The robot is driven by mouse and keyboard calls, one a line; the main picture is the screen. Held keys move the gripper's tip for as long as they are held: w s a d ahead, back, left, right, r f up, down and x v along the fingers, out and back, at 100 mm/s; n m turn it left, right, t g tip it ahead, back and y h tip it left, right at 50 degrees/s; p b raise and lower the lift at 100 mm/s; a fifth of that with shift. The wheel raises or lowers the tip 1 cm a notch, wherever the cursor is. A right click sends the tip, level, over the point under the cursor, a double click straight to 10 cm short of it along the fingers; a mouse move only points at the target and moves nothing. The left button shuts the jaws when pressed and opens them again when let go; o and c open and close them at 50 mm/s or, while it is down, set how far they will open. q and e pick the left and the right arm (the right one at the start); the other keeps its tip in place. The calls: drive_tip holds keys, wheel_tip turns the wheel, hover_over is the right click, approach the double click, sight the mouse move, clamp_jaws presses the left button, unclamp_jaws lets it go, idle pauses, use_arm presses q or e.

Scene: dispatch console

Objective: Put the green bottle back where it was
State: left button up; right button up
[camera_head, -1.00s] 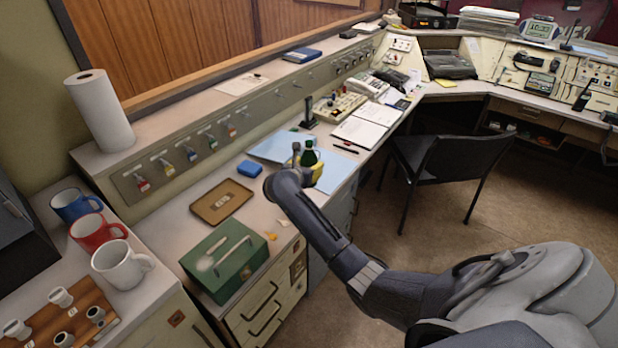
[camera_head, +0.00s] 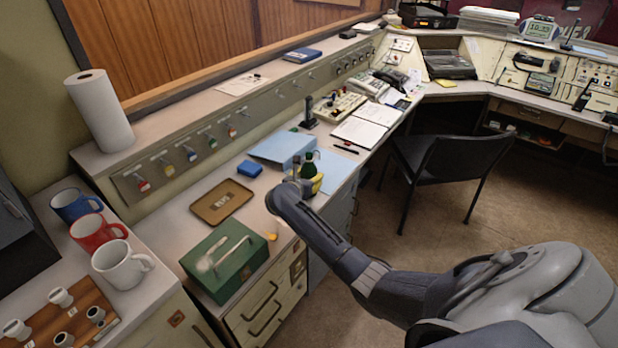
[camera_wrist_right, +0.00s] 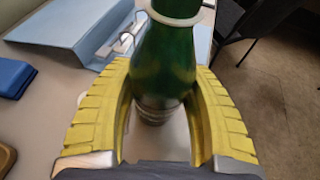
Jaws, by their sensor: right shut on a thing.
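The green bottle (camera_head: 308,165) stands upright over the desk, beside a light blue binder. In the right wrist view the green bottle (camera_wrist_right: 165,65) sits between the yellow fingers of my right gripper (camera_wrist_right: 160,120), which is shut around its body. In the head view my right gripper (camera_head: 312,182) is partly hidden behind my own wrist. I cannot tell whether the bottle's base touches the desk. My left gripper is not in view.
The light blue binder (camera_head: 282,147) lies just behind the bottle. A blue box (camera_head: 249,169), a brown tray (camera_head: 221,202) and a green case (camera_head: 222,265) are to the left. An open notebook (camera_head: 359,132) lies beyond. A black chair (camera_head: 440,165) stands at the right.

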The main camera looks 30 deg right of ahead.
drive_tip(key=shift+f, duration=0.1)
drive_tip(key=o, duration=1.4)
drive_tip(key=shift+a, duration=0.15)
drive_tip(key=v, duration=1.1)
drive_tip(key=shift+s+a+r, duration=0.2)
drive_tip(key=shift+s+r, duration=0.1)
